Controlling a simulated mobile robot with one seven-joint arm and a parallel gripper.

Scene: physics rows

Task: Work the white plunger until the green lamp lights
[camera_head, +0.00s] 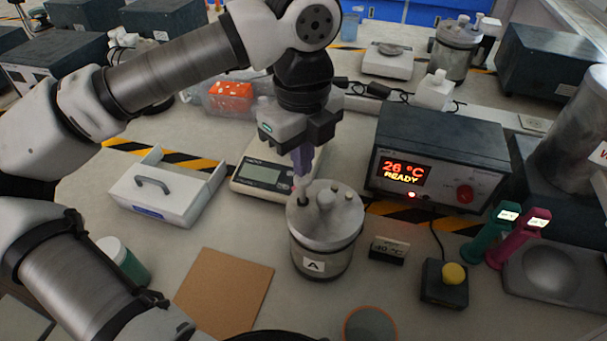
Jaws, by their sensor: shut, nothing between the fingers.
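A metal vessel marked A (322,248) stands on the bench with several fittings on its lid. A small pale stem (301,188) in a dark collar rises from the lid's left side; it looks like the white plunger. My gripper (302,165) points down over it, shut and empty, with purple fingertips at or just above the stem's top. I cannot tell whether they touch. A dark control box (440,150) right of the vessel reads 26 °C READY in red. A small red-orange light (411,195) glows below its display. I see no lit green lamp.
A card reading 40 °C (389,249) and a yellow button box (444,284) stand right of the vessel. A scale (262,178) and white drawer tray (165,190) are left. A brown mat (223,293) lies front left. Green (490,235) and magenta (517,238) handheld devices stand right.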

